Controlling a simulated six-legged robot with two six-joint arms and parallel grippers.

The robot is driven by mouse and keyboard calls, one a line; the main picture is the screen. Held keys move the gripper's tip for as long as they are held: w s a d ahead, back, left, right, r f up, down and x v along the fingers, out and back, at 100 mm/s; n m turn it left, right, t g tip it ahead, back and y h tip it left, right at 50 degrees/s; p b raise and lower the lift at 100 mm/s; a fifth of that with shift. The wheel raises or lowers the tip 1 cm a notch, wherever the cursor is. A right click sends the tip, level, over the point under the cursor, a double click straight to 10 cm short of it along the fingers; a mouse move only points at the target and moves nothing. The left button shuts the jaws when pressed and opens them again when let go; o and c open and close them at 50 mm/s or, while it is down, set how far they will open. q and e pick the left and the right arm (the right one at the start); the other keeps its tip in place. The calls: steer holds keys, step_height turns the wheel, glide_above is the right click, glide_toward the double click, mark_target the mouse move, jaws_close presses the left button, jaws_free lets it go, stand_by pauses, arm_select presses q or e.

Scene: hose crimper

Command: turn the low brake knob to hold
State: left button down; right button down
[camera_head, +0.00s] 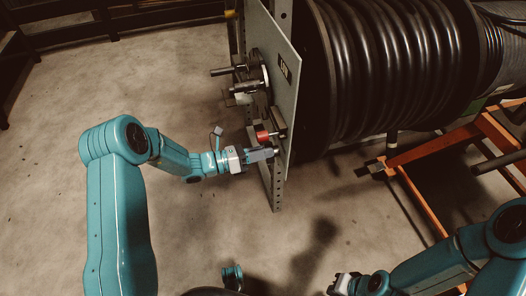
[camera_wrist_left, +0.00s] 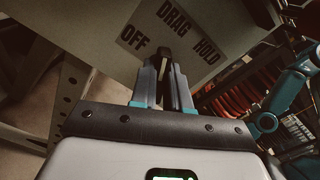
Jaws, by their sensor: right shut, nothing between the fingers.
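The low brake knob is a small dark piece (camera_wrist_left: 168,52) on the pale panel (camera_wrist_left: 95,22), with the printed labels OFF, DRAG and HOLD around it in the left wrist view. My left gripper (camera_head: 270,154) is at the low part of the panel (camera_head: 283,75). Its two fingers (camera_wrist_left: 167,84) stand on either side of the knob and appear shut on it. The fingers hide much of the knob, and its exact pointing direction is hard to tell. My right gripper (camera_head: 342,284) is shut and empty at the bottom of the head view, away from the panel.
A red knob (camera_head: 263,137) sits just above my left gripper. Handles and a round fitting (camera_head: 248,87) stick out higher on the panel. A large black hose reel (camera_head: 385,70) is behind it. An orange frame (camera_head: 425,155) stands at right. The floor at left is clear.

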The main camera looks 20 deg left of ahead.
arm_select(q)
steer(key=shift+m, duration=0.3)
steer(key=shift+s+d+m+b, duration=0.15)
steer(key=shift+m+b, duration=0.7)
steer(key=shift+m, duration=2)
steer(key=shift+s+m+b, duration=0.1)
steer(key=shift+m+b, duration=0.75)
steer(key=shift+m, duration=2)
steer(key=c, duration=1.1)
jaws_free()
